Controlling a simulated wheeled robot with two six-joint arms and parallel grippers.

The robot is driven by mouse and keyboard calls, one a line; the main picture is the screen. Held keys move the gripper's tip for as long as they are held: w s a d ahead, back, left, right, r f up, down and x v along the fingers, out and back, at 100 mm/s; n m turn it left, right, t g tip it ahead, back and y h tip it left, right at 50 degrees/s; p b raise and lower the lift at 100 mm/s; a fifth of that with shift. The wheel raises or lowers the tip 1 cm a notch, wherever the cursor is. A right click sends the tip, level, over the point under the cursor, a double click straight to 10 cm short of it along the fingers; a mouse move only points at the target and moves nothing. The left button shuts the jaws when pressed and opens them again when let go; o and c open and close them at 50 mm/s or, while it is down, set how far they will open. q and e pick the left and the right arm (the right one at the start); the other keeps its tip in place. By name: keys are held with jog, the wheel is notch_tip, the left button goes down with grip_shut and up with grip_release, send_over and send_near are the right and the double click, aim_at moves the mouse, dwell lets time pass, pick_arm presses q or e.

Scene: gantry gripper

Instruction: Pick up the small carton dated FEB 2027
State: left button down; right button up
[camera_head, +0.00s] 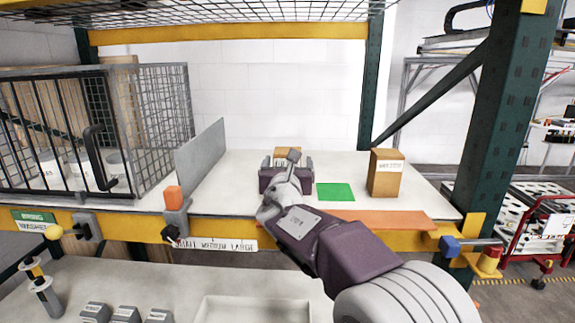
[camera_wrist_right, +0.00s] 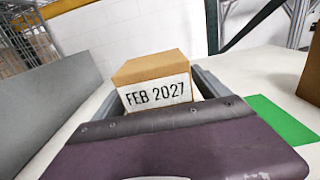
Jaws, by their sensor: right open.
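The small brown carton (camera_head: 288,151) stands upright on the white shelf, partly hidden behind my right gripper. In the right wrist view the carton (camera_wrist_right: 153,80) shows a white label reading FEB 2027. My right gripper (camera_head: 287,163) is open, with its fingers on either side of the carton. My left gripper is not in view.
A grey divider (camera_head: 201,163) and a wire cage (camera_head: 150,110) stand at the left. A yellow beam (camera_head: 140,227) edges the shelf front.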

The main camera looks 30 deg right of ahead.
jog(key=shift+w+d+f, duration=0.1)
jog(key=shift+w+d, duration=0.15)
jog(key=shift+w, duration=0.15)
jog(key=c, duration=1.8)
jog(key=shift+r, duration=0.2)
jog(key=shift+r, duration=0.3)
jog(key=r, duration=0.4)
jog(key=shift+s+d+p, duration=0.3)
jog(key=shift+s, duration=0.1)
jog(key=s+d+r, duration=0.2)
jog(key=s, duration=0.1)
jog(key=s+d+r+p, duration=0.1)
jog(key=s+r, duration=0.1)
jog(key=s, duration=0.1)
jog(key=s+d+r+p, duration=0.1)
jog(key=s+d+r, duration=0.1)
jog(key=s, duration=0.1)
jog(key=shift+s+d+r, duration=0.1)
jog(key=shift+d, duration=0.2)
